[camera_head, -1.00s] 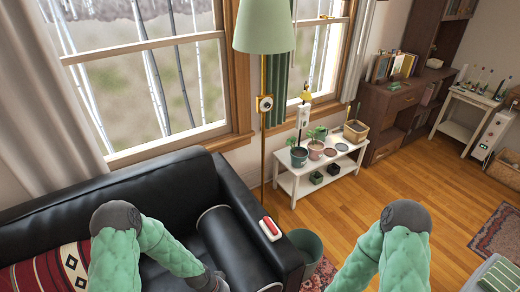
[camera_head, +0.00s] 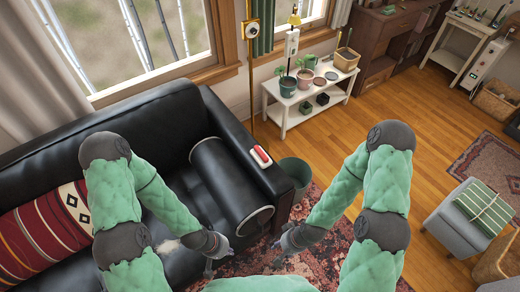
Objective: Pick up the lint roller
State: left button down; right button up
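A small red and white object (camera_head: 261,156) lies on top of the black sofa's right armrest (camera_head: 240,142). It may be the lint roller, but it is too small to tell for sure. My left gripper (camera_head: 219,264) is over the front of the sofa, below and left of that object, with its fingers apart and nothing seen between them. My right gripper (camera_head: 277,254) is above the patterned rug, below that object, also with its fingers apart and empty. Neither gripper touches the object.
A black bolster (camera_head: 228,185) lies against the armrest. A pale patch (camera_head: 168,245) shows on the seat beside my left arm. A green bin (camera_head: 296,172) stands right of the sofa. A white plant bench (camera_head: 300,112) is behind, and a grey stool (camera_head: 462,222) is at right.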

aim_at(261, 158)
jog(key=l+u, duration=0.1)
jog(key=u, duration=0.25)
jog(key=k+u, duration=0.1)
jog(key=u, duration=0.3)
jog(key=k+l+u, duration=0.1)
jog(key=u, duration=0.25)
jog(key=k+l, duration=0.15)
jog(key=k, duration=0.25)
jog(key=k+l, duration=0.15)
jog(key=k, duration=0.25)
jog(key=k+l, duration=0.15)
jog(key=k, duration=0.25)
